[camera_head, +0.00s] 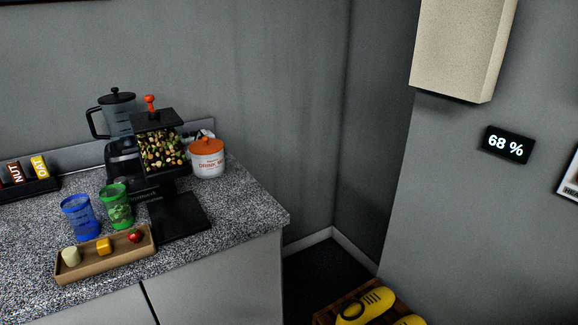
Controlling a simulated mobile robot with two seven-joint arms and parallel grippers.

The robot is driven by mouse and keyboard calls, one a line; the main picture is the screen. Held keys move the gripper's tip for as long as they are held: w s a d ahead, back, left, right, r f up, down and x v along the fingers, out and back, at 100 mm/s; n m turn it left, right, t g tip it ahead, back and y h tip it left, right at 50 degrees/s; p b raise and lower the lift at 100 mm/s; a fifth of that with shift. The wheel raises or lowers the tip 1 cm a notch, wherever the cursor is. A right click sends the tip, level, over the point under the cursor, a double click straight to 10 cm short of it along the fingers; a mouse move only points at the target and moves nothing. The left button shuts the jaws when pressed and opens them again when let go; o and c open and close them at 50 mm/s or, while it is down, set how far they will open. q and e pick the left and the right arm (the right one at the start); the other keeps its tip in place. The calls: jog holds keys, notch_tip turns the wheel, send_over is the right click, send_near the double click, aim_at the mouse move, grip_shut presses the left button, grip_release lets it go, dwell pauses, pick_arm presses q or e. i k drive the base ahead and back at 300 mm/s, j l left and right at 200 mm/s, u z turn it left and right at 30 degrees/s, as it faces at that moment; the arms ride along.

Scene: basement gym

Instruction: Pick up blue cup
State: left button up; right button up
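The blue cup (80,217) stands upright on the speckled grey counter (240,215) at the left of the head view. It is see-through with dark markings on its side. A green cup (117,207) stands close to its right. A wooden tray (105,268) lies just in front of both cups. Neither of my grippers shows in the head view.
A dispenser with colourful contents (163,150), a blender (118,118) and an orange-lidded white jar (207,158) stand behind the cups. A black rack with bars (30,188) is at far left. Yellow objects (365,305) lie low at the bottom right. The counter's right end is clear.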

aim_at(78, 208)
jog(key=u, duration=1.25)
